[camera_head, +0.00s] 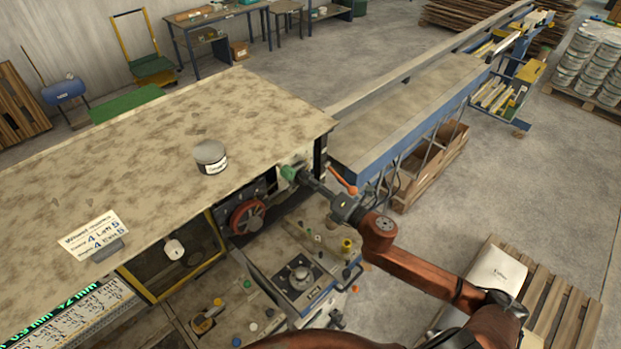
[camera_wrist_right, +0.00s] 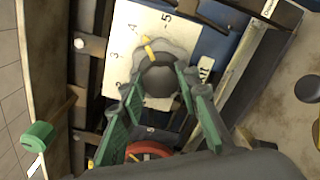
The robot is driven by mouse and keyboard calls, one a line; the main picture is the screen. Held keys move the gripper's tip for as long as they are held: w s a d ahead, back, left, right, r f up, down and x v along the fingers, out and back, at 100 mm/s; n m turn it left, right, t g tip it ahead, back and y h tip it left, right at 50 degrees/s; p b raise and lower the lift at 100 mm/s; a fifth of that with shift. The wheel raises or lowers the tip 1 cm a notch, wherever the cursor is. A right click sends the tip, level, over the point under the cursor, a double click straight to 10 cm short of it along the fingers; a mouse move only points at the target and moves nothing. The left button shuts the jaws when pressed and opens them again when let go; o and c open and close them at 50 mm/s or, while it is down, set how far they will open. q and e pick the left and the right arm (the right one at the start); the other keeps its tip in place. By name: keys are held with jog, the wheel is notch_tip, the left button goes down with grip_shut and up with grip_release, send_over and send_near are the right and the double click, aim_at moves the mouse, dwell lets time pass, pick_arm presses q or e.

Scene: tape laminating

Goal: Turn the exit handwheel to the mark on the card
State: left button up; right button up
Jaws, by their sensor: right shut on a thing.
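The exit handwheel, a dark round knob (camera_wrist_right: 160,80) with a yellow pointer, sits on a white dial plate (camera_wrist_right: 120,68) in the right wrist view. In the head view the right gripper (camera_head: 290,173) is at the table's right end and hides the knob. The card (camera_head: 93,238) stands on the tabletop at left, with 4s and 5s readable, other print unclear. My left gripper is out of view.
A red wheel (camera_head: 247,215) is below the table edge, also in the wrist view (camera_wrist_right: 150,150). A grey tin (camera_head: 211,156) stands on the tabletop. A control box with a knob (camera_head: 299,278) is below the gripper. A conveyor (camera_head: 410,112) extends away to the right.

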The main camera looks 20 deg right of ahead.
jog(key=shift+m+p, duration=1.4)
jog(key=shift+m, duration=1.6)
jog(key=shift+f, duration=0.1)
jog(key=o, duration=1.1)
jog(key=shift+o, duration=0.2)
jog(key=v, duration=1.2)
